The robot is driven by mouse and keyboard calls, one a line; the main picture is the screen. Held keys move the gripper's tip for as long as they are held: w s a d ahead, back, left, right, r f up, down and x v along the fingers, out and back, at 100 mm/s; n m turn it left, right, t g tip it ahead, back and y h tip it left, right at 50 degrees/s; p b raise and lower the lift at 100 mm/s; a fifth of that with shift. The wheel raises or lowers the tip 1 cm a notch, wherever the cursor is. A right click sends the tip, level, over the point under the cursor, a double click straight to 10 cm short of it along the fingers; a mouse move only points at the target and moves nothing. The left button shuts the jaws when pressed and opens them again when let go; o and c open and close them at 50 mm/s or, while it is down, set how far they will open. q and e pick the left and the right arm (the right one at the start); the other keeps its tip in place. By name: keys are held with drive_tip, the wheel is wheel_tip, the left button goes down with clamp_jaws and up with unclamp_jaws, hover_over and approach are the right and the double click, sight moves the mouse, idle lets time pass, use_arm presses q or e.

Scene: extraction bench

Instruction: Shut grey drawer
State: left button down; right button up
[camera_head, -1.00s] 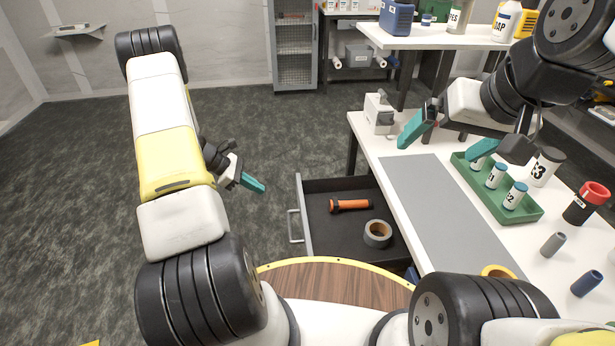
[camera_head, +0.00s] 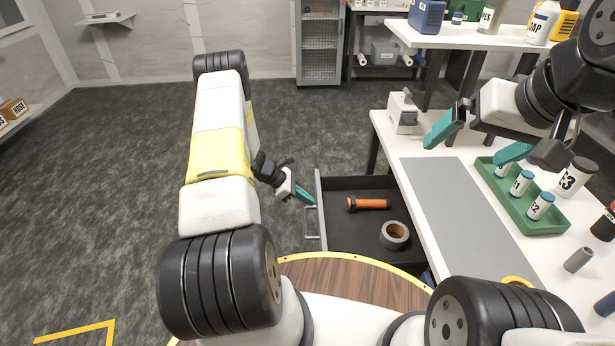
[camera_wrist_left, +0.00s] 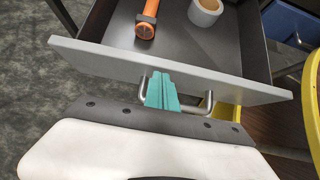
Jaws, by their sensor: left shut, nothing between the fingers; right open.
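The grey drawer (camera_head: 319,207) stands pulled out from under the white bench, open at the top. An orange flashlight (camera_head: 367,204) and a roll of grey tape (camera_head: 394,235) lie inside it. My left gripper (camera_head: 307,197) is shut and empty, right at the drawer's front panel. In the left wrist view its teal fingers (camera_wrist_left: 161,92) overlap the metal handle (camera_wrist_left: 205,106) and point at the grey front panel (camera_wrist_left: 170,66); contact cannot be told. My right gripper (camera_head: 476,142) is open and empty above the bench.
The white bench (camera_head: 412,147) carries a grey mat (camera_head: 457,208), a green tray (camera_head: 543,222) with several labelled bottles, and a grey-white device (camera_head: 402,112). A blue bin (camera_wrist_left: 291,24) is beside the drawer. Floor left of the drawer is clear.

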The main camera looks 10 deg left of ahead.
use_arm(q)
drive_tip(key=shift+w+d, duration=0.1)
drive_tip(key=shift+d, duration=0.25)
drive_tip(key=w+d, duration=0.4)
drive_tip(key=d, duration=1)
drive_tip(key=w+d, duration=0.4)
drive_tip(key=d, duration=1)
drive_tip(key=shift+d+r, duration=0.1)
drive_tip(key=shift+d, duration=0.1)
